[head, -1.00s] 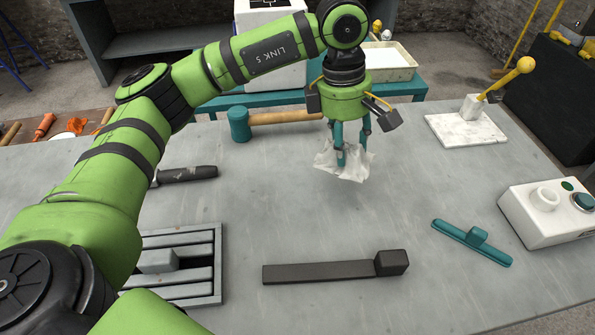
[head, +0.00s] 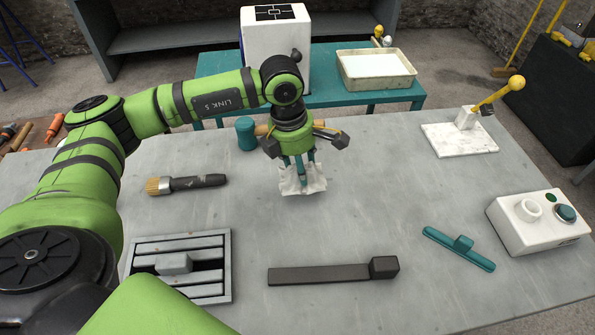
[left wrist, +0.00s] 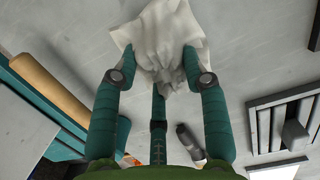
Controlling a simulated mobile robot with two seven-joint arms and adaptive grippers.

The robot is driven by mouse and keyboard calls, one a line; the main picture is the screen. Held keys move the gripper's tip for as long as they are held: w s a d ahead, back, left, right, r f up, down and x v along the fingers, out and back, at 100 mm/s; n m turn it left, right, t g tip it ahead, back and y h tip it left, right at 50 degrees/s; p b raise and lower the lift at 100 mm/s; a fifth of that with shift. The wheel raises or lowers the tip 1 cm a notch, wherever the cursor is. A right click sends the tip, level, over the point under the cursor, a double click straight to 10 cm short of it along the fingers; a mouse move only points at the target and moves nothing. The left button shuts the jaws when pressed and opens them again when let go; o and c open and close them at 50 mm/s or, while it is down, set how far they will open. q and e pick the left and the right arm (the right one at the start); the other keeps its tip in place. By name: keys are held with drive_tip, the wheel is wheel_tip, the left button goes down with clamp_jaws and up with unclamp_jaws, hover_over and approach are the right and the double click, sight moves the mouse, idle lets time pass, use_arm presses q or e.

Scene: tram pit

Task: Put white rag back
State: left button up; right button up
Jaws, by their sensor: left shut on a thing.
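The white rag (head: 303,183) hangs crumpled below my left gripper (head: 299,172) in the head view, over the middle back of the grey table. In the left wrist view the rag (left wrist: 160,35) is bunched between the teal fingers of the left gripper (left wrist: 158,65), which are shut on it. The gripper points down. I cannot tell exactly how far the rag is above the tabletop. My right gripper is not in view.
On the grey table (head: 350,220) lie a brush (head: 185,184), a teal mallet (head: 246,134) partly hidden by my arm, a slotted grate (head: 215,290), a dark bar (head: 320,275), a teal handle (head: 455,250), a button box (head: 535,222) and a lever (head: 466,125). A cream tray (head: 375,82) stands behind on a teal table.

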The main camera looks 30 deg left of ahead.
sight(298, 179)
use_arm(q)
drive_tip(key=shift+s+a+f, duration=0.2)
drive_tip(key=shift+a+f, duration=0.05)
drive_tip(key=shift+f, duration=0.25)
wheel_tip(298, 179, down, 2)
drive_tip(key=shift+f+p, duration=0.2)
drive_tip(key=shift+p, duration=0.65)
drive_tip(key=shift+f, duration=0.65)
drive_tip(key=o, duration=1.3)
drive_tip(key=shift+c, duration=0.2)
drive_tip(key=shift+r, duration=0.1)
